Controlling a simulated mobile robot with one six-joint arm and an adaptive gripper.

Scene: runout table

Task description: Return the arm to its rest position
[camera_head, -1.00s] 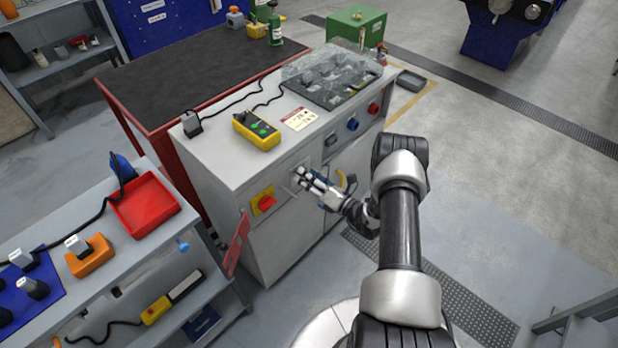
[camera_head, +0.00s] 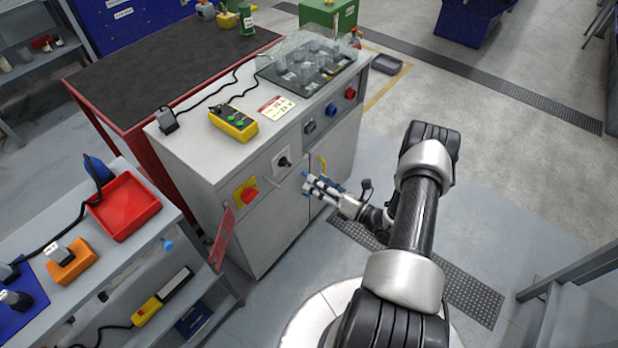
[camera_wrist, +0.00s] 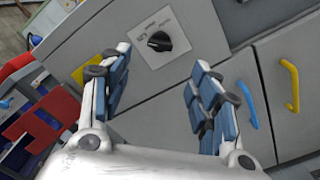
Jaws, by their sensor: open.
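My gripper (camera_head: 312,186) is open and empty in front of the grey cabinet (camera_head: 262,235), apart from its front face. In the wrist view its two blue-padded fingers (camera_wrist: 160,88) are spread, with nothing between them. A black rotary knob (camera_wrist: 159,41) on a pale plate shows beyond the fingertips; it also shows in the head view (camera_head: 283,161). My arm reaches from the lower right toward the cabinet, bent at the elbow.
A red-and-yellow switch (camera_head: 246,192) sits left of the knob. Blue (camera_wrist: 247,104) and yellow (camera_wrist: 290,86) door handles are right of the gripper. A shelf with a red tray (camera_head: 124,206) stands at left. Open floor (camera_head: 480,170) lies right of my arm.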

